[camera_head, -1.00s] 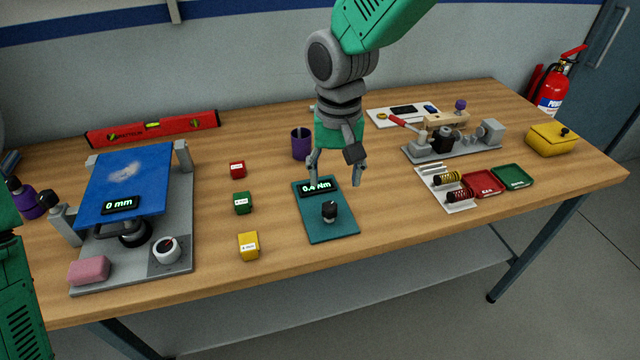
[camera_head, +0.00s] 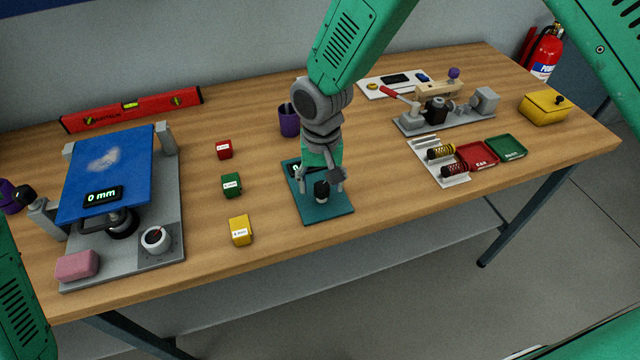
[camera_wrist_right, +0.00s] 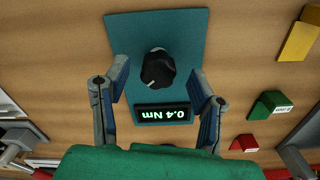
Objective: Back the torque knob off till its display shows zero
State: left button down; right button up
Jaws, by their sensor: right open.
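The black torque knob (camera_head: 321,190) stands on a teal plate (camera_head: 327,213). In the wrist view the knob (camera_wrist_right: 158,68) has a pale pointer mark, and the display (camera_wrist_right: 162,114) beside it reads 0.4 Nm, upside down. In the head view, my right gripper covers most of that display. My right gripper (camera_head: 322,175) points down over the plate, at the knob. In the wrist view the right gripper (camera_wrist_right: 160,82) is open, with a finger on either side of the knob and gaps between. My left gripper is out of view.
Red (camera_head: 224,149), green (camera_head: 231,185) and yellow (camera_head: 240,231) blocks stand left of the plate. A purple cup (camera_head: 289,120) is behind it. A blue-topped rig (camera_head: 110,180) is farther left; a lever fixture (camera_head: 437,112) and small trays (camera_head: 506,148) are right.

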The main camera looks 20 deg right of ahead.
jog(key=shift+d+f, duration=0.15)
jog(key=shift+f, duration=0.65)
jog(key=c, duration=1.1)
jog(key=shift+r+n+p, duration=0.15)
jog(key=shift+n+p, duration=0.45)
jog(key=shift+n, duration=0.6)
jog(key=shift+c, duration=0.2)
jog(key=shift+n, duration=0.8)
jog(key=o, duration=1.1)
jog(key=shift+o, duration=0.2)
